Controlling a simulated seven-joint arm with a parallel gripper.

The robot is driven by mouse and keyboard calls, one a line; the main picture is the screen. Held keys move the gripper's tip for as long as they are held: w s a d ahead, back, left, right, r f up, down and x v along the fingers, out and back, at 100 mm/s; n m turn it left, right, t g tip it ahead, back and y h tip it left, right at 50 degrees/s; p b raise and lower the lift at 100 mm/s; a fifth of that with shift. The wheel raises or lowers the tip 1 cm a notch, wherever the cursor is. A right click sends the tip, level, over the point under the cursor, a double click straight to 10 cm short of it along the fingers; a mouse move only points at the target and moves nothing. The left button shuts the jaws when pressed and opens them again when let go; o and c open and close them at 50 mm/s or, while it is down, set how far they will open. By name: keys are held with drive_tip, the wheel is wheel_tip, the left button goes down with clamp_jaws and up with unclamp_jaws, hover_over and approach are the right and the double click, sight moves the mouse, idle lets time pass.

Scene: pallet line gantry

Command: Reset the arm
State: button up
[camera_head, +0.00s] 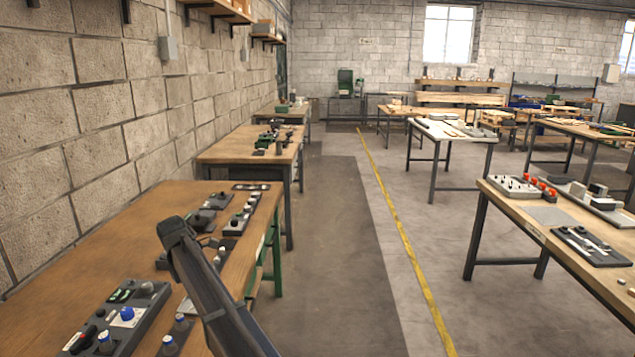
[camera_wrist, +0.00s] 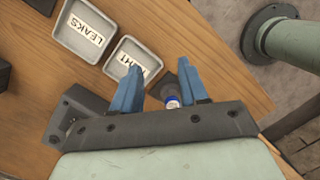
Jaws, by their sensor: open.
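My gripper (camera_wrist: 160,66) shows in the wrist view with its two blue fingers apart and nothing held between them. It is over the wooden workbench (camera_wrist: 75,75). Past the gap between the fingers is a small dark piece with a blue and white top (camera_wrist: 172,101), partly hidden by the gripper body. In the head view a dark link of my arm reaches up over the near left workbench (camera_head: 120,235); the fingers cannot be made out there.
A tray reading "LEAKS" (camera_wrist: 85,31) and a second, partly covered labelled tray (camera_wrist: 131,58) lie close to the fingers. A control panel with a blue button (camera_head: 118,318) and several small devices crowd the near bench. A floor aisle (camera_head: 330,250) runs clear to its right.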

drive_tip(key=w+d+f+m+h, duration=0.1)
drive_tip(key=w+d+f+m, duration=0.1)
drive_tip(key=d+f, duration=0.35)
drive_tip(key=w+d+f+m, duration=0.2)
drive_tip(key=d, duration=0.7)
drive_tip(key=s+d+f+m+g, duration=0.2)
drive_tip(key=s+d+f+m, duration=0.35)
drive_tip(key=d+f, duration=0.7)
drive_tip(key=s+d+f+m+g, duration=0.1)
drive_tip(key=s+d+f+m, duration=0.3)
drive_tip(key=s+d+f, duration=0.8)
drive_tip(key=s+d+f+m+g+y, duration=0.1)
drive_tip(key=s+d+f+m, duration=0.35)
drive_tip(key=s+f, duration=0.25)
drive_tip(key=s+d+f+m+g, duration=0.25)
drive_tip(key=s+d+f, duration=0.25)
drive_tip(key=s+f, duration=0.25)
drive_tip(key=s+d+f+m, duration=0.1)
drive_tip(key=s+m, duration=0.1)
drive_tip(key=s, duration=0.4)
drive_tip(key=s+d+f+m+g+y, duration=0.1)
drive_tip(key=s+d+m, duration=0.1)
drive_tip(key=s, duration=0.5)
drive_tip(key=s+d+f+m, duration=0.1)
drive_tip(key=s+d+m, duration=0.1)
drive_tip(key=s+m, duration=0.2)
drive_tip(key=s, duration=0.3)
drive_tip(key=shift+d+f+y, duration=0.2)
drive_tip(key=shift+f+y, duration=0.1)
drive_tip(key=shift+f, duration=0.1)
